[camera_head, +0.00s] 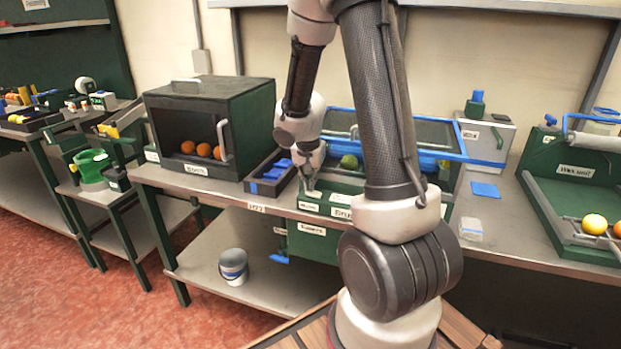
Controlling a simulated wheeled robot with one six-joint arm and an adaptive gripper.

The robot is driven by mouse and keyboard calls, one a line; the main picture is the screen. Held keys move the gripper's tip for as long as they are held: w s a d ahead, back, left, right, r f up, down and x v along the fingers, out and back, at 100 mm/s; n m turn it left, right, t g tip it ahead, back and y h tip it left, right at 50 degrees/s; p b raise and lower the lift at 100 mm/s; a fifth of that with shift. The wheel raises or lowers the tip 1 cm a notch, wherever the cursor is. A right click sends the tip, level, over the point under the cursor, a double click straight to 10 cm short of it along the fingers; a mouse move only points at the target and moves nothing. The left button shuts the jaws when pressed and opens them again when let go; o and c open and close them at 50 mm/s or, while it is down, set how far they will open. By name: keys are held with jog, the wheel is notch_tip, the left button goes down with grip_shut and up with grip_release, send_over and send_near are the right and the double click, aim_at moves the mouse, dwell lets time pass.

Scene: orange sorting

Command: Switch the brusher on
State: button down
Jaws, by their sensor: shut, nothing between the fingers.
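A green machine with a blue-framed top (453,155) stands on the bench behind my arm. Its green front panel (325,200) carries small white labels, too small to read surely; I take this as the brusher. A green fruit (349,161) lies inside it. My gripper (311,187) points down, shut and empty, at the left part of this front panel. Its fingertips are at or just above a small pale part there; I cannot tell whether they touch. No switch shows clearly, and my arm hides the machine's middle.
A dark tray with blue pieces (262,187) stands just left of my gripper. Farther left is a dark green box (213,93) with several oranges inside. At right are a blue pad (485,190) and a green tray (541,195) with fruit.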

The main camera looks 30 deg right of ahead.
jog(key=shift+w+a+f+g+h, duration=0.2)
jog(key=shift+f+g+h, duration=0.2)
jog(key=shift+g, duration=0.2)
jog(key=shift+s+d, duration=0.1)
jog(key=shift+d, duration=0.05)
jog(key=shift+r, duration=0.1)
jog(key=shift+s+d+r, duration=0.2)
jog(key=shift+s+d, duration=0.25)
jog(key=shift+s, duration=0.15)
